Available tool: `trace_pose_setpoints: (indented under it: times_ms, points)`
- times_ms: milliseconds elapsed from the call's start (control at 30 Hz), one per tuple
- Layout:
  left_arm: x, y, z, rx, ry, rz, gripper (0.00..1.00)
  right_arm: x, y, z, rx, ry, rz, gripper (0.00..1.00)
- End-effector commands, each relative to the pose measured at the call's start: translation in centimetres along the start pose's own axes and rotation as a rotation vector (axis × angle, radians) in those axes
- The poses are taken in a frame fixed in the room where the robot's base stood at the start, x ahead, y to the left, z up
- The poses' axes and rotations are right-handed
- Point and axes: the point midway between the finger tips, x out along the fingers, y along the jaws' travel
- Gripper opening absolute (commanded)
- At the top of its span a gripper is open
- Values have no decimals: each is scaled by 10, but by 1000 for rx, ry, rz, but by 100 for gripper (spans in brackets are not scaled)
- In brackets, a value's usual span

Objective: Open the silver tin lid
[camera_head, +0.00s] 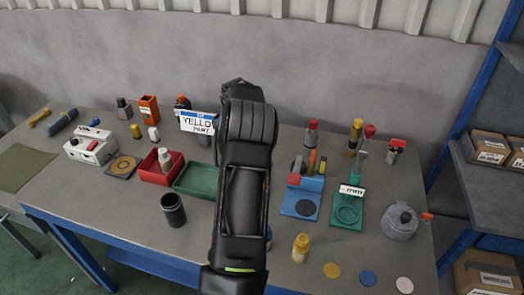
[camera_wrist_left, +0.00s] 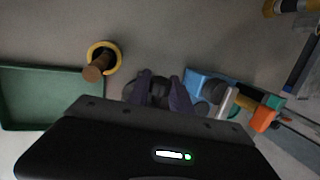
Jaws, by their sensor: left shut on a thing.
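A grey round tin (camera_head: 400,224) with a small knob on top stands at the right front of the table, with its lid on. My left arm reaches over the middle of the table and hides its own gripper in the head view. In the left wrist view my left gripper (camera_wrist_left: 166,92) is shut on a dark rounded thing (camera_wrist_left: 160,84) between its purple-grey fingers. I cannot tell what this thing is. It is between the green tray (camera_wrist_left: 50,97) and the blue stand (camera_wrist_left: 197,78). My right gripper is not in view.
The green tray also shows left of my arm (camera_head: 190,181), beside a red bin (camera_head: 151,174) and a black cup (camera_head: 173,212). The blue stand (camera_head: 300,205) and a green stand (camera_head: 347,222) are at right. A yellow bottle (camera_head: 301,249) stands near the front.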

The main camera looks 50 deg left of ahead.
Motion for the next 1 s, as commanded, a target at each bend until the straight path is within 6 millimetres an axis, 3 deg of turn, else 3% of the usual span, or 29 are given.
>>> trace_pose_setpoints:
  times_ms: [67, 100, 367, 733, 1000]
  points:
    - [1, -1, 1, 1, -2, -1, 0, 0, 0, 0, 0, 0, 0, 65]
    - [1, -1, 1, 1, -3, -1, 27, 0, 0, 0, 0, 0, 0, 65]
    - [1, -1, 0, 1, -2, -1, 48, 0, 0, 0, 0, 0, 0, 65]
    - [-5, 0, 1, 2, -3, 0, 48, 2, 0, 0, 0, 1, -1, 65]
    - [-43, 0, 1, 2, -6, 0, 48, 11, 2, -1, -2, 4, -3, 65]
